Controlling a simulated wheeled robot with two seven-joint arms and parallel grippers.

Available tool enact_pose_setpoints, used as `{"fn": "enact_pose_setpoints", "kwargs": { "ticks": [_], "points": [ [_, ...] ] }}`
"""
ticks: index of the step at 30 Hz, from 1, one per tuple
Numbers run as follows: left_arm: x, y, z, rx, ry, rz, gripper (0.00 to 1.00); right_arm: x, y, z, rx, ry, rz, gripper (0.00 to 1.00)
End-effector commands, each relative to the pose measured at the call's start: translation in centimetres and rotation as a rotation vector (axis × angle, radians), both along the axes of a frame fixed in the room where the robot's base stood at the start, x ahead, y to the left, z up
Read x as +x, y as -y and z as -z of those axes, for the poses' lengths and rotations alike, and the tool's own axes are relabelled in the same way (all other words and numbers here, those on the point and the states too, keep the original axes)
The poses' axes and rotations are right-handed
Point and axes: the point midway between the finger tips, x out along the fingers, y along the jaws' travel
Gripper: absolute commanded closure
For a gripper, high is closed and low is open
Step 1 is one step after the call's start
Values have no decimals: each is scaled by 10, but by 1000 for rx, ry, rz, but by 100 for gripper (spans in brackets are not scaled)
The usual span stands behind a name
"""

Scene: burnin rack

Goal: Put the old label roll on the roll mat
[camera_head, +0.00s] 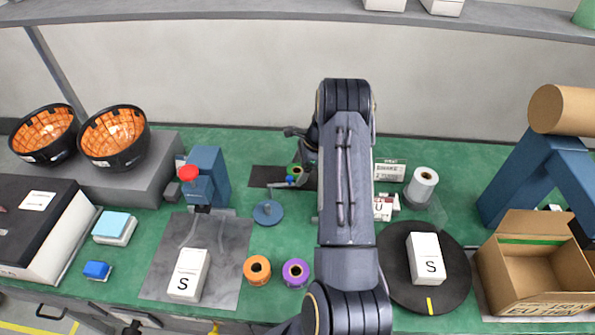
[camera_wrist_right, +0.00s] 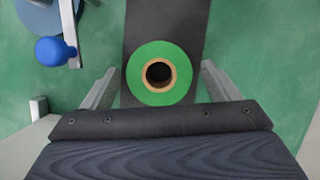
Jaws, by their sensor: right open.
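A green label roll with a tan core (camera_wrist_right: 140,80) lies flat on a dark strip of mat (camera_wrist_right: 165,20), core facing up, in the right wrist view. The dark mat also shows in the head view (camera_head: 266,177), at the back middle of the bench. My right gripper (camera_wrist_right: 160,82) is open, with one finger on each side of the roll; gaps show between fingers and roll. In the head view my right gripper (camera_head: 299,165) is over the mat's right end and mostly hides the roll. I cannot tell whether the green roll is the old one. My left gripper is not in view.
A white roll (camera_head: 422,186) stands at the right of my arm. Orange (camera_head: 257,270) and purple (camera_head: 296,273) rolls stand in front. A blue disc (camera_head: 268,213) is close to the mat; a blue knob (camera_wrist_right: 55,50) is left of the gripper. An open carton (camera_head: 535,262) stands right.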

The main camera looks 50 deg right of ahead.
Motion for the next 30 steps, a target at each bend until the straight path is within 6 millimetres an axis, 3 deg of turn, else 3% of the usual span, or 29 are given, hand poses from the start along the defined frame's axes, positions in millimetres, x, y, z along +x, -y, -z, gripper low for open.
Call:
{"fn": "enact_pose_setpoints", "kwargs": {
  "ticks": [9, 17, 20, 23, 26, 30],
  "points": [
    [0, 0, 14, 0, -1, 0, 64, -17, 21, -62, -3, 4, 1, 18],
    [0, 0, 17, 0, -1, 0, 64, -25, 30, -94, -1, 1, -1, 18],
    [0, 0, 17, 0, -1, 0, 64, -26, 23, -109, -8, 21, -32, 18],
    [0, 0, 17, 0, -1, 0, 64, -26, -4, -139, -32, 83, -145, 18],
    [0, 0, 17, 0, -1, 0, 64, -33, -54, -182, -83, 189, -349, 18],
    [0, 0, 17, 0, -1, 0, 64, -64, -138, -234, -195, 366, -714, 18]
  ]
}}
